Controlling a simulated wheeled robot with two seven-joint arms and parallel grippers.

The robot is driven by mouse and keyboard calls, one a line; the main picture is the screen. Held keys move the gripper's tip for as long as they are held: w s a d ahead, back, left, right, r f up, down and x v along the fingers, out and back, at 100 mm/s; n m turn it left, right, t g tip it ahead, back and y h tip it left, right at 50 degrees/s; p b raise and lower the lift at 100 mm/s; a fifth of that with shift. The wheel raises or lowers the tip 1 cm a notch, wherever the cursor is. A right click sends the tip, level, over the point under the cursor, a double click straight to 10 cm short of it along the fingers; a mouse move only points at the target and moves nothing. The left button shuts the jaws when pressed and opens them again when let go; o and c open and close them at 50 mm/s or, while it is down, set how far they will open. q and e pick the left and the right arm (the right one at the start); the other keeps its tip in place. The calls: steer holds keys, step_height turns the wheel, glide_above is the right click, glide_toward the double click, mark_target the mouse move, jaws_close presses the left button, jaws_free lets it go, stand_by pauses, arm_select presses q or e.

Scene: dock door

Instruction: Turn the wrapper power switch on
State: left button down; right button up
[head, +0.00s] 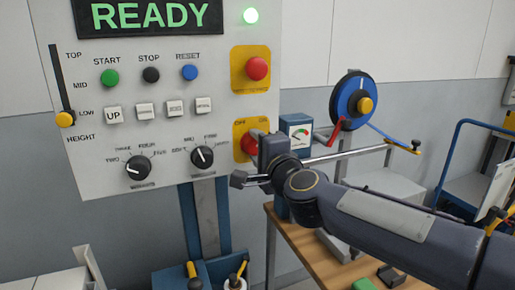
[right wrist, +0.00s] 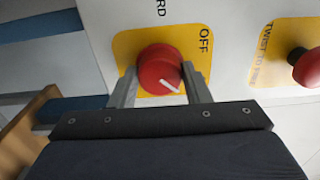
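The wrapper power switch is a red round knob (right wrist: 160,70) on a yellow plate marked OFF; it also shows in the head view (head: 247,143), partly hidden by my gripper. In the right wrist view its white mark points to the lower right, away from OFF and toward the panel's upper right. The ON side is hidden there by my gripper. My right gripper (right wrist: 160,82) has one finger on each side of the knob, and both appear to touch it. It also shows in the head view (head: 256,146). My left gripper is not in view.
The panel (head: 225,110) reads READY, with a green lamp (head: 250,15) lit. A red stop button (head: 257,68) sits above the switch. Small buttons and two black dials (head: 138,168) lie left. A wooden table (head: 325,262) and a blue reel (head: 352,98) stand right.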

steer(key=o, duration=0.5)
steer(key=shift+v, duration=3.9)
steer(key=s+d+f+n+g+h+p, duration=0.1)
steer(key=s+d+f+n+g+p, duration=0.2)
steer(key=s, duration=0.5)
steer(key=s+d+f+n+g+h+p, duration=0.1)
steer(key=s+d+f+n+g+p, duration=0.2)
steer(key=s+d+f, duration=0.5)
steer(key=s+d+f+n+g+h+p, duration=0.1)
steer(key=s+d+f+n+g+p, duration=0.2)
steer(key=s, duration=0.7)
steer(key=shift+s+d+f+n+g+p, duration=0.1)
steer(key=shift+d+f+n+g+p, duration=0.1)
steer(key=shift+d+f+n+g, duration=0.5)
steer(key=shift+d+f+n+g+p, duration=0.15)
steer(key=shift+d+f+n+g, duration=0.15)
steer(key=shift+d+f+n, duration=0.65)
